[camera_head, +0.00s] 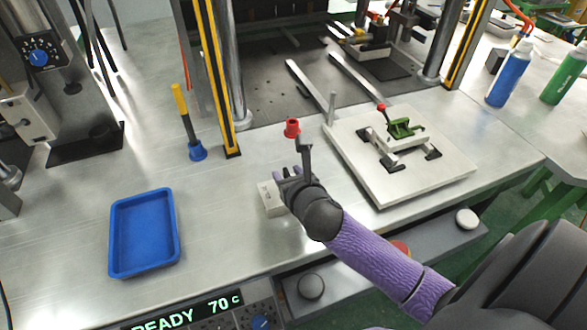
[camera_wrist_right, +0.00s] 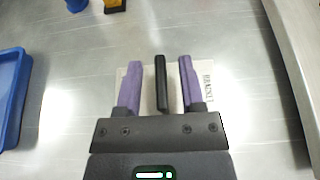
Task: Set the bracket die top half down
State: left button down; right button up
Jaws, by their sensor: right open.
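The bracket die top half is a pale block (camera_head: 268,198) on the steel table, partly hidden by my right gripper. In the right wrist view the pale block (camera_wrist_right: 208,92) shows lettering at its right edge. My right gripper (camera_head: 284,174) is over the block, its purple fingers (camera_wrist_right: 160,82) apart. A black bar (camera_wrist_right: 161,92) stands between the fingers, with a visible gap on each side. Whether the block touches the table all round is hidden. My left gripper is in neither view.
A blue tray (camera_head: 116,235) lies at left. A yellow-handled tool (camera_head: 181,105) stands in a blue base. A red piece (camera_head: 292,128) shows behind my gripper. At right, a pale plate (camera_head: 360,170) carries a fixture with a green clamp (camera_head: 405,128). Table between tray and gripper is clear.

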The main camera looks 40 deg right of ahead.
jog(key=p+v, duration=0.3)
jog(key=v, duration=0.9)
